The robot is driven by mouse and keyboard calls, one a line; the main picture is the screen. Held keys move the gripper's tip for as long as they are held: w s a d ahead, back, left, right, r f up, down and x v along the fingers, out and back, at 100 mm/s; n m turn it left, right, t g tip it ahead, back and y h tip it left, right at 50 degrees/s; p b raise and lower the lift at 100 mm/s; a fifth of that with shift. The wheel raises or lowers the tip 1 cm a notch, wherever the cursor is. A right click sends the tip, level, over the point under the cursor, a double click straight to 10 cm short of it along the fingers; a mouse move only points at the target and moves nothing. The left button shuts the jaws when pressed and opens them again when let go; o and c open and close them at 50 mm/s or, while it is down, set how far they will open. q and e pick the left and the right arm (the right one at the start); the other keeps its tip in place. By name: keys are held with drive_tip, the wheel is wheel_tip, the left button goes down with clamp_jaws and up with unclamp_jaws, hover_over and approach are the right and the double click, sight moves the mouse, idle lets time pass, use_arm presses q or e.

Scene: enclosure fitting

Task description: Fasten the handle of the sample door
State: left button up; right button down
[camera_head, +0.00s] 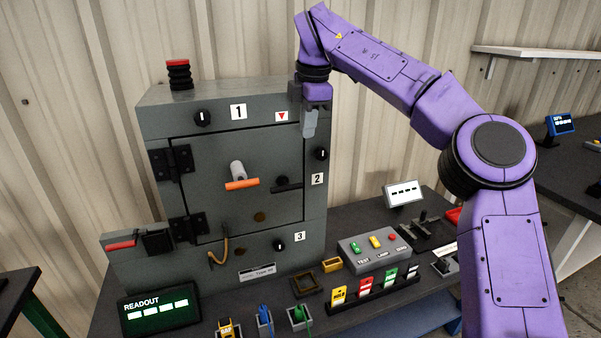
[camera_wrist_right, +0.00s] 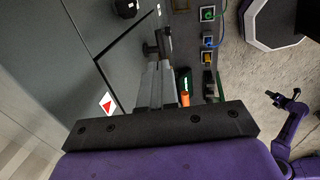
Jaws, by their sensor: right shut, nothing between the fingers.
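The grey sample door (camera_head: 245,185) is in the front of the grey enclosure (camera_head: 160,120) and looks closed, with black hinges at its left. A black lever handle (camera_head: 288,184) lies about level at the door's right edge; a dark handle-like part (camera_wrist_right: 158,42) also shows beyond my fingers in the right wrist view. My right gripper (camera_head: 309,132) points down, shut and empty, near the enclosure's upper right, above the handle. Its fingers show in the right wrist view (camera_wrist_right: 157,80). My left gripper (camera_wrist_right: 288,98) is small there, its jaws unclear.
A grey cylinder with an orange bar (camera_head: 242,184) sticks out of the door. Numbered black knobs surround the door: 1 (camera_head: 202,118), 2 (camera_head: 321,153) and 3 (camera_head: 279,245). A button box (camera_head: 373,247), coloured labelled blocks and a readout (camera_head: 160,309) crowd the bench in front.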

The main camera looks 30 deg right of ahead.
sight(300, 184)
drive_tip(key=w+f, duration=0.1)
drive_tip(key=f, duration=0.3)
drive_tip(key=w+f, duration=0.1)
drive_tip(key=f, duration=0.4)
drive_tip(key=w+f, duration=0.1)
drive_tip(key=f, duration=0.4)
drive_tip(key=shift+w+d, duration=0.1)
drive_tip(key=shift+d, duration=0.05)
